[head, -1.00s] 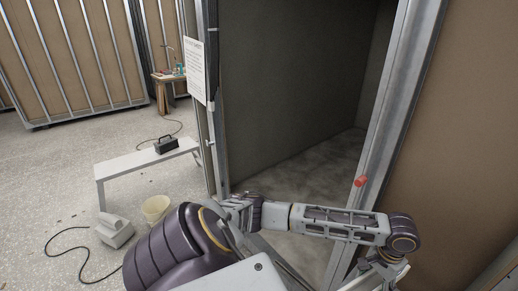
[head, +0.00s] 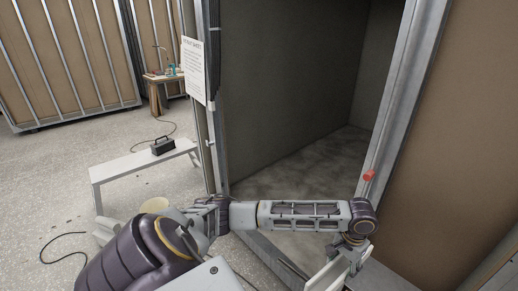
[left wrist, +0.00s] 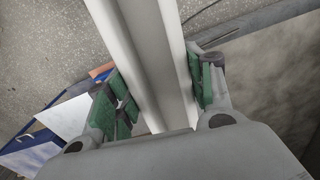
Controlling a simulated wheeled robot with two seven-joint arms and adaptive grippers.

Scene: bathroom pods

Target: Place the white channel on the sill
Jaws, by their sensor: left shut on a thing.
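The white channel (left wrist: 150,55) is a long pale U-section that runs up through the left wrist view. My left gripper (left wrist: 160,92) is shut on it, with green pads against both sides. In the head view my left gripper (head: 347,262) is low at the right, beside the door frame, and a short piece of the white channel shows there. The sill (head: 277,262) is the grey strip along the bottom of the doorway, partly hidden by my arm. The channel appears apart from the sill, but its height above it is unclear. My right gripper is out of view.
A metal door post (head: 391,110) with a red plug (head: 369,175) stands close to my left gripper. A white bench (head: 130,165) carries a black toolbox (head: 163,146). A bucket (head: 154,205) is partly behind my arm. The pod floor (head: 310,165) is clear.

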